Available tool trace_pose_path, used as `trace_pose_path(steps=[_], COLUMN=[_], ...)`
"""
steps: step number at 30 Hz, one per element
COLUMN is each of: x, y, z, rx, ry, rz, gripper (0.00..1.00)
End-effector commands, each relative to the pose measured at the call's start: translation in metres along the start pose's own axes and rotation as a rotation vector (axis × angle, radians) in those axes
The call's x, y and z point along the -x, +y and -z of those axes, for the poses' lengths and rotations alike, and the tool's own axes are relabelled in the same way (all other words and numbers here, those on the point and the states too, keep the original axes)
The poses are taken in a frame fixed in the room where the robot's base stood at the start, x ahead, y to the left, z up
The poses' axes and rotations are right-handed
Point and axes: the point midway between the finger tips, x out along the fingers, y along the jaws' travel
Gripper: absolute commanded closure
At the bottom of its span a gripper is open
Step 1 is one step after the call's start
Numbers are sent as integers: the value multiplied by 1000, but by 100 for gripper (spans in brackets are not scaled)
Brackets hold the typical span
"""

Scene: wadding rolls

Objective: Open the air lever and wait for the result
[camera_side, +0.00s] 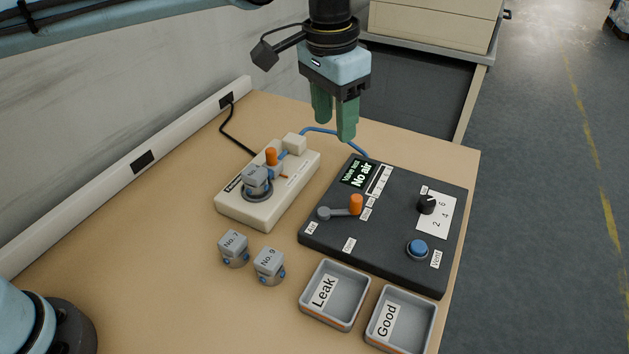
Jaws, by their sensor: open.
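The air lever (342,209) is a grey arm with an orange knob on the left part of the dark control box (385,253). The knob end points right, toward small labels. The display (360,173) on that box reads "No air". A grey valve (256,181) sits on the cream test fixture (240,206), next to an orange-topped clamp (271,157). My gripper (334,130) has green fingers pointing down. It is open and empty, above the back of the table, behind the control box and apart from the lever.
Grey parts labelled No. 7 (233,249) and No. 9 (269,267) stand in front of the fixture. Trays labelled Leak (350,284) and Good (418,308) lie at the front. The box also bears a black dial (427,204) and blue Vent button (417,248). A blue hose (322,130) runs behind.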

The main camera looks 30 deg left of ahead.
Motion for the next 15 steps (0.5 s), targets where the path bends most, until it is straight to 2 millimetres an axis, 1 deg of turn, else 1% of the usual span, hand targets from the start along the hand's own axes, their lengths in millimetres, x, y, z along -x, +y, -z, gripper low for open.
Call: trace_pose_path(steps=[1,3,6,10,15], x=[-7,-14,-22,-27,-38], y=[12,25,38,45,46], z=[8,13,18,20,20], rx=[-23,-47,-70,-83,-84], ry=[-22,-47,-73,-89,-91], rz=[-1,-2,-2,-2,-2], gripper=[52,52,52,52,52])
